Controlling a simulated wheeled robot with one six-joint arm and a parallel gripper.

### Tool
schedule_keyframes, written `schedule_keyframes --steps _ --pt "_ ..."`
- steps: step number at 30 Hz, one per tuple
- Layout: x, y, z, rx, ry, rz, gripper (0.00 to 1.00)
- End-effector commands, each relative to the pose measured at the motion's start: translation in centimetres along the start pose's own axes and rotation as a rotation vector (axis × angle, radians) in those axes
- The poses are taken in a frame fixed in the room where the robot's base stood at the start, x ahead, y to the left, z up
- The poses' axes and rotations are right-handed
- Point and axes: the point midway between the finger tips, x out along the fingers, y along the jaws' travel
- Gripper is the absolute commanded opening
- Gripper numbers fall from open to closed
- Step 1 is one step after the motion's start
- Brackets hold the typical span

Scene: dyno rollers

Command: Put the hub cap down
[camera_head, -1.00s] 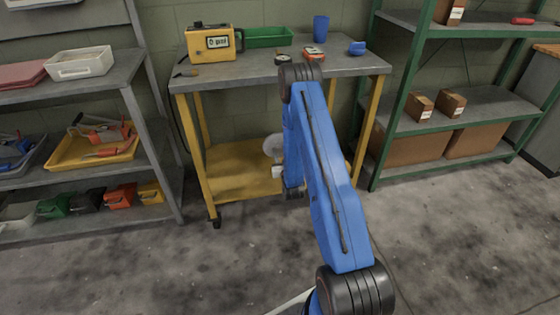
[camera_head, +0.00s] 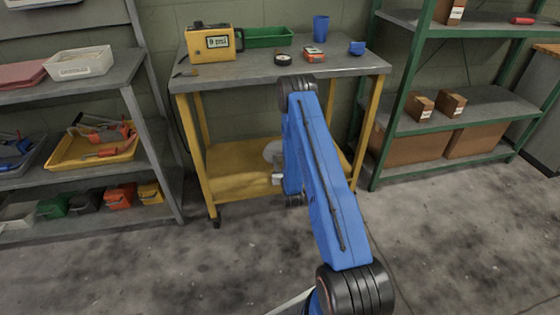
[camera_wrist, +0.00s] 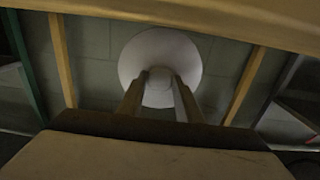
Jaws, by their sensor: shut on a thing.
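The hub cap (camera_wrist: 160,45) is a pale round disc with a small raised middle. In the wrist view it faces the camera, and my gripper (camera_wrist: 159,82) is shut on its middle part. The head view shows the hub cap (camera_head: 273,151) partly hidden behind my blue arm, over the lower yellow shelf (camera_head: 235,165) of the cart. In the wrist view the hub cap's rim is close to a yellowish shelf edge (camera_wrist: 240,22). I cannot tell whether they touch. My fingers are mostly hidden in the head view.
The cart's grey top (camera_head: 225,75) holds a yellow gauge box (camera_head: 209,43), a green tray (camera_head: 268,37) and a blue cup (camera_head: 320,28). Yellow legs (camera_head: 202,150) frame the lower shelf, whose visible left part is clear. Shelving stands on both sides.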

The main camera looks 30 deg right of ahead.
Motion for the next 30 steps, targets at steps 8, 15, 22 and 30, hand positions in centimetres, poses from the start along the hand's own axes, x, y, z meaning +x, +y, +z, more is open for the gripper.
schedule_keyframes --steps 8,15,22,30 --pt "0.0 0.0 0.6 0.0 -0.001 0.0 0.39" --pt "0.0 0.0 0.6 0.0 0.0 0.0 0.5" --pt "0.0 0.0 0.0 0.0 0.001 0.0 0.5" --pt "-3.4 0.0 -0.6 0.0 -0.003 0.0 0.5"
